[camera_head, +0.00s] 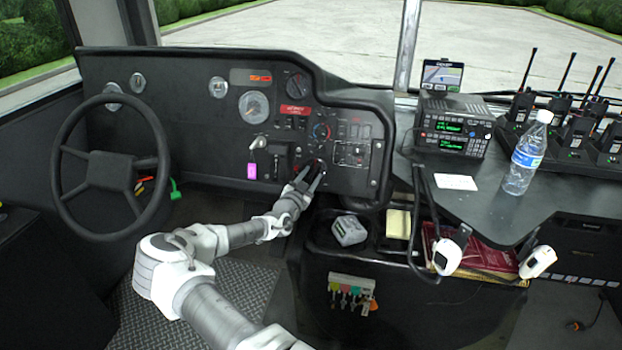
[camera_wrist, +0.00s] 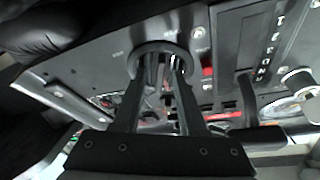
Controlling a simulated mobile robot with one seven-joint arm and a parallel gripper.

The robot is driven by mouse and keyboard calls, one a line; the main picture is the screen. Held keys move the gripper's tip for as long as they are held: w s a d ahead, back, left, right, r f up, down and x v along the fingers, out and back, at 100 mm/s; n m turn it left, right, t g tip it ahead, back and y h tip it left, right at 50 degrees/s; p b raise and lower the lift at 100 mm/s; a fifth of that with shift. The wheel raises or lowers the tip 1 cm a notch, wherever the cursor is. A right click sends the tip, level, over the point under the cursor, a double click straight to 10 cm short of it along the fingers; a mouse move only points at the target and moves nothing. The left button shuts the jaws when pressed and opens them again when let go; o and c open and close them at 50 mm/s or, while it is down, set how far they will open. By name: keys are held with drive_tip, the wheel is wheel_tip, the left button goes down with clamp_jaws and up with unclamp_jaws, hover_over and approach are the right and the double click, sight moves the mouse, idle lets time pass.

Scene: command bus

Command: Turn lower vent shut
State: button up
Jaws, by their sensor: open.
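In the wrist view a round dark vent (camera_wrist: 158,47) with a raised ring sits on the dashboard panel. I take it to be the lower vent. My gripper (camera_wrist: 160,72) is open, with its two dark fingers reaching to this ring. The fingertips overlap the ring in the picture, and I cannot tell whether they touch it. In the head view my gripper (camera_head: 312,172) is at the lower right part of the dashboard, below the climate knob, and hides most of the vent. The position of the vent's slats is not clear.
The dashboard (camera_head: 205,130) carries gauges, switches and a key with a pink tag (camera_head: 251,171) left of my gripper. The steering wheel (camera_head: 108,170) is at left. A console with a radio (camera_head: 455,125) and a bottle (camera_head: 525,155) stands at right.

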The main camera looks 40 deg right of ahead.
drive_tip(key=shift+d, duration=0.1)
clamp_jaws()
drive_tip(key=shift+n, duration=0.4)
drive_tip(key=n+t, duration=0.1)
drive_tip(key=n, duration=0.1)
drive_tip(key=n+t+y, duration=0.1)
drive_tip(key=n, duration=0.1)
drive_tip(key=n+t, duration=0.1)
drive_tip(key=n, duration=0.1)
drive_tip(key=shift+s+d+n+y, duration=0.2)
drive_tip(key=shift+s+n+y, duration=0.05)
drive_tip(key=shift+n+y, duration=0.15)
drive_tip(key=n+y, duration=0.1)
drive_tip(key=n, duration=0.1)
drive_tip(key=n+t, duration=0.1)
drive_tip(key=n, duration=0.2)
drive_tip(key=n+y, duration=0.1)
drive_tip(key=n, duration=0.1)
drive_tip(key=shift+s+d+n+t+y+p, duration=0.15)
drive_tip(key=shift+n+t+y+p, duration=0.15)
drive_tip(key=shift+t+p, duration=0.1)
drive_tip(key=shift+n, duration=0.3)
unclamp_jaws()
